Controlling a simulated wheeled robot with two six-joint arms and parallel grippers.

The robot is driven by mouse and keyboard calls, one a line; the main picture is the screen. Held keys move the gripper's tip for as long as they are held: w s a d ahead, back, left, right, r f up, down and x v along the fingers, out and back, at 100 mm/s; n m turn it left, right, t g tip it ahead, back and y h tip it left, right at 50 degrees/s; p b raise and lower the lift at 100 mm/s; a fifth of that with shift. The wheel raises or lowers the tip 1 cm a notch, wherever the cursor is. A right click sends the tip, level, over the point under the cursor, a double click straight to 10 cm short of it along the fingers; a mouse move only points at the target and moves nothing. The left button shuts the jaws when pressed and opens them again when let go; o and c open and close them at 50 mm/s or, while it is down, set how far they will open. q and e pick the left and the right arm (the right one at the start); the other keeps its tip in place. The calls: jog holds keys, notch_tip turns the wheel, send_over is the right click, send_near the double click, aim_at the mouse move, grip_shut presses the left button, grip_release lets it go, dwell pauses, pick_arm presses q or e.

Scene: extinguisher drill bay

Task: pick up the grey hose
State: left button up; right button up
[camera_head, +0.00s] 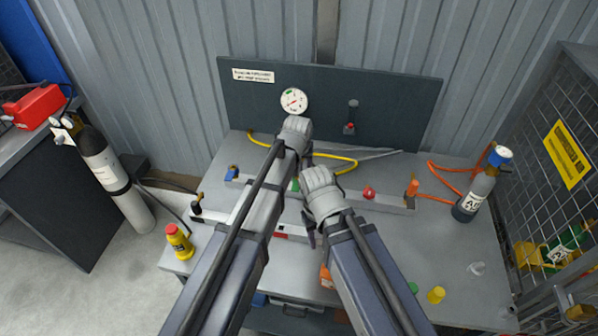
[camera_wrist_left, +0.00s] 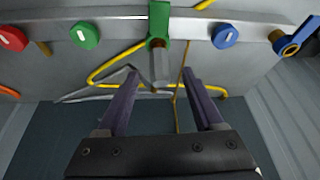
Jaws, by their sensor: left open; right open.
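The grey hose (camera_head: 376,154) lies on the bench at the foot of the dark back panel, right of the yellow hose (camera_head: 340,158). In the left wrist view the grey hose (camera_wrist_left: 88,96) runs in thin bends to the left, reaching near the left finger. My left gripper (camera_wrist_left: 160,75) is open; a green valve handle (camera_wrist_left: 159,20) and its grey stem show between and beyond its fingers. In the head view my arm largely hides the left fingers. My right gripper (camera_head: 310,236) is open and empty, low over the bench front, apart from the grey hose.
A valve rail (camera_head: 385,203) with coloured knobs crosses the bench. An orange hose (camera_head: 440,180) leads towards a blue-capped cylinder (camera_head: 476,190) at right. A yellow bottle (camera_head: 178,243) stands at the front left. A gauge (camera_head: 293,101) is on the back panel.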

pick_arm(q)
jog(key=b+x, duration=0.2)
jog(key=x, duration=0.1)
jog(key=shift+f, duration=0.15)
pick_arm(e)
notch_tip(320, 180, down, 3)
jog(key=shift+r, duration=0.1)
pick_arm(q)
jog(key=shift+c, duration=0.2)
grip_shut()
